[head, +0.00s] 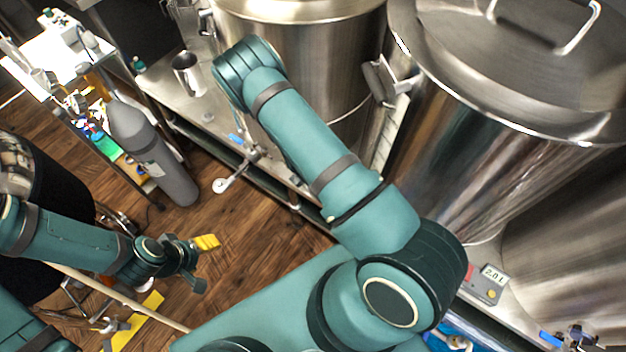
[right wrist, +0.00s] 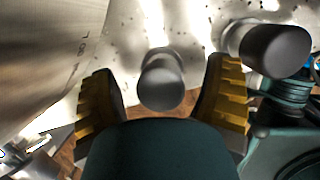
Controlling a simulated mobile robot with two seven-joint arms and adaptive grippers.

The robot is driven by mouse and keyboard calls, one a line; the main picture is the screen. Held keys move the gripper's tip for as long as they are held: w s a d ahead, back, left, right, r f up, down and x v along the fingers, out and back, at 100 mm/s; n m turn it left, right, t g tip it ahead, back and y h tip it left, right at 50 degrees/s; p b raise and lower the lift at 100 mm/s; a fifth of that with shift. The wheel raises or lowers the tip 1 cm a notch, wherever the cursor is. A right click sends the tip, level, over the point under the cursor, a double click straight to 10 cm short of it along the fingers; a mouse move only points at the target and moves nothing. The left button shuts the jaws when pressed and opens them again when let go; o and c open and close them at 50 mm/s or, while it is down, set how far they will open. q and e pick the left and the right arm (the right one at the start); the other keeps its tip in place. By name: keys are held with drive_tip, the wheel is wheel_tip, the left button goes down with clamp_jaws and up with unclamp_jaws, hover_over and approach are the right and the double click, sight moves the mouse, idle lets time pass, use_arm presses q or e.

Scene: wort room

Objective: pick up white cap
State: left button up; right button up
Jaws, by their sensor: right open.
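I cannot make out a clearly white cap in either view. In the right wrist view, a grey round-ended piece (right wrist: 161,85) stands beyond and between the yellow-padded fingers of my right gripper (right wrist: 163,98). I cannot tell whether it is the cap. The right gripper is open, with no contact visible. In the head view my right arm reaches over the metal bench and its gripper is hidden. My left gripper (head: 203,264) is over the wooden floor at the lower left, its fingers apart and empty.
A larger dark round-ended piece (right wrist: 276,50) is at the upper right of the wrist view. In the head view, a metal mug (head: 187,75) stands on the bench (head: 160,88). Large steel tanks (head: 470,140) fill the right. A grey gas cylinder (head: 150,150) stands at the left.

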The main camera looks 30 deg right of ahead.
drive_tip(key=c, duration=1.3)
wheel_tip(320, 180, up, 10)
drive_tip(key=shift+r+p, duration=0.1)
drive_tip(key=shift+p, duration=1.15)
drive_tip(key=shift+r+p, duration=1.8)
drive_tip(key=shift+r, duration=0.4)
